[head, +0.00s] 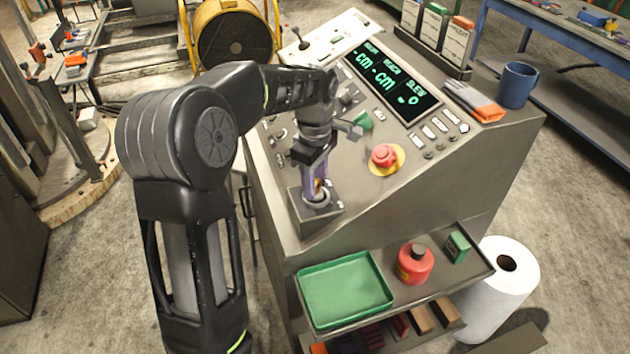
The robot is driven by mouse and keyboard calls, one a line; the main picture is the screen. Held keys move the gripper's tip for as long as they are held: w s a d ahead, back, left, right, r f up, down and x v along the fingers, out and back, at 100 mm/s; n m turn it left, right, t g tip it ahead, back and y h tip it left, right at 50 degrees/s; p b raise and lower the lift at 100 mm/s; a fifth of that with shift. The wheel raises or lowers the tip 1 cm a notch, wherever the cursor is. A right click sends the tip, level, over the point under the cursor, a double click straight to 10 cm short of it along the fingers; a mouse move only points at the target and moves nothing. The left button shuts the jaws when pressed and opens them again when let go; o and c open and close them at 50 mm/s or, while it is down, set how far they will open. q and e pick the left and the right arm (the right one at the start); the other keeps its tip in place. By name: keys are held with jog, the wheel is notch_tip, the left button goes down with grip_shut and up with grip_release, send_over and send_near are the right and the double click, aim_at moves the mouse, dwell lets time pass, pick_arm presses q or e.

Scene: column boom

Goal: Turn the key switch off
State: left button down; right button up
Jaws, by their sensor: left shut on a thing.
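The key switch (309,220) is a grey box with a round metal collar, at the near left corner of the sloped control console. My left gripper (317,187) points down at it from above, with its fingers shut at the key. A small purple and yellow part shows between the fingers, just above the collar. The fingers hide most of the key, so I cannot tell which way it is turned. My right gripper is out of view.
The console (370,215) carries a red emergency button (384,156), a green button, several small buttons and a lit display (396,82). A blue mug (516,84) and gloves (473,101) lie at right. A green tray (346,289) and red can (415,263) are on the shelf below.

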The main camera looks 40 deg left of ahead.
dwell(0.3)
pick_arm(q)
jog(key=c, duration=1)
grip_release()
jog(key=shift+o, duration=0.2)
jog(key=shift+r, duration=0.1)
notch_tip(320, 180, up, 8)
jog(key=shift+f+b, duration=0.15)
jog(key=shift+b, duration=0.3)
